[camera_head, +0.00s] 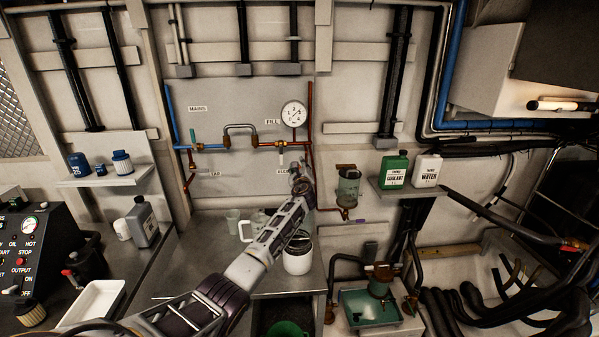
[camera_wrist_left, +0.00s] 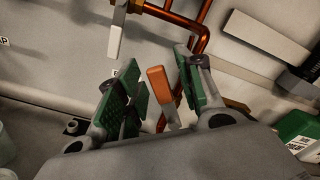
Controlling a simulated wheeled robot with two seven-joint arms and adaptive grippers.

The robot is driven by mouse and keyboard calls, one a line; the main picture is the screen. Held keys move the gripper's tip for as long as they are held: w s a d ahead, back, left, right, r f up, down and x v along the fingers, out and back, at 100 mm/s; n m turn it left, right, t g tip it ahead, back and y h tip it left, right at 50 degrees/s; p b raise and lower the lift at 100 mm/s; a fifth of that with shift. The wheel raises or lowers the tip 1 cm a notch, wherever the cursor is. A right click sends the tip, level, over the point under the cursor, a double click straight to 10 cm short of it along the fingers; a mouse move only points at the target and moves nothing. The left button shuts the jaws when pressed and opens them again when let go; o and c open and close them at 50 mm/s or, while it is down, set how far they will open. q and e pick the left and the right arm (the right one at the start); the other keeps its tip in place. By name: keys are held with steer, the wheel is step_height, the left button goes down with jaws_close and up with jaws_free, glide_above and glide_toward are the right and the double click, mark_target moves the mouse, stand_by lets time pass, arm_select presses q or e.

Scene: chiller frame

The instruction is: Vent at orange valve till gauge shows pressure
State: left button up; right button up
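The orange valve handle (camera_wrist_left: 160,88) shows in the left wrist view, between the two fingers of my left gripper (camera_wrist_left: 152,88). The fingers are apart, with narrow gaps beside the handle; I see no clear grip on it. In the head view my left gripper (camera_head: 302,180) reaches up to the copper pipe below the gauge and hides the orange handle. The round white gauge (camera_head: 294,114) is on the wall panel above; its needle is too small to read surely. My right gripper is not in view.
A white valve lever (camera_wrist_left: 116,38) hangs close by on the copper pipe. A clear-walled pot (camera_head: 348,187) is on the wall to the right. A white container (camera_head: 297,257) stands on the bench under my arm. Green (camera_head: 394,171) and white (camera_head: 426,170) bottles stand on the right shelf.

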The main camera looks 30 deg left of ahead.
arm_select(q)
steer(key=shift+s+d, duration=0.1)
steer(key=shift+s, duration=0.05)
steer(key=v, duration=1.1)
steer(key=shift+s+d, duration=0.25)
steer(key=shift+s, duration=0.05)
stand_by(0.4)
stand_by(6.0)
